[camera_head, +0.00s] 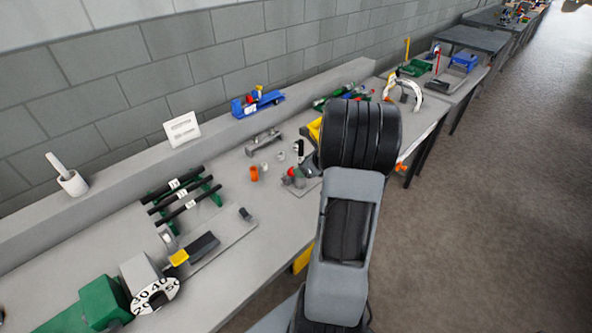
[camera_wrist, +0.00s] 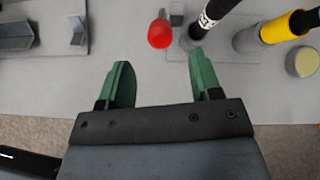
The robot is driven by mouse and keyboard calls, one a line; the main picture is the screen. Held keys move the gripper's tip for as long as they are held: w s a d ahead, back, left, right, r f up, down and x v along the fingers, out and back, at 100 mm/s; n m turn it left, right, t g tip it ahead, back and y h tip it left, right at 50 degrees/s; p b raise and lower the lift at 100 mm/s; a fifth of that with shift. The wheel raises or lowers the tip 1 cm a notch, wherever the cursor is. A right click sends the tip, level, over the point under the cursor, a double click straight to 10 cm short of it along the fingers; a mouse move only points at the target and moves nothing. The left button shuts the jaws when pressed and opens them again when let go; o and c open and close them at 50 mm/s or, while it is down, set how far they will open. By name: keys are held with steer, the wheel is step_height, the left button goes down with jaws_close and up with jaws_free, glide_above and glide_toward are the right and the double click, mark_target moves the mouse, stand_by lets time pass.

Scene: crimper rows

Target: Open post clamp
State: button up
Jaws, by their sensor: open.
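A small fixture on the bench has a red rounded knob (camera_wrist: 160,33) and, beside it, a dark post with a white printed band (camera_wrist: 207,18), both on a grey plate. The post's upper end is cut off by the wrist view's top edge. In the head view the red knob (camera_head: 291,172) shows small, left of my arm. Which part is the clamp's moving piece, and whether it is closed, I cannot tell. My gripper (camera_wrist: 158,72) has its two green fingers wide apart and empty. The knob and post lie beyond the fingertips, apart from them; my arm hides the gripper in the head view.
Right of the post lies a grey cylinder with a yellow band (camera_wrist: 276,31) and a yellow-topped round piece (camera_wrist: 302,61). A grey bracket (camera_wrist: 78,31) stands left.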

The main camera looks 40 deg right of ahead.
steer(key=shift+v, duration=2.4)
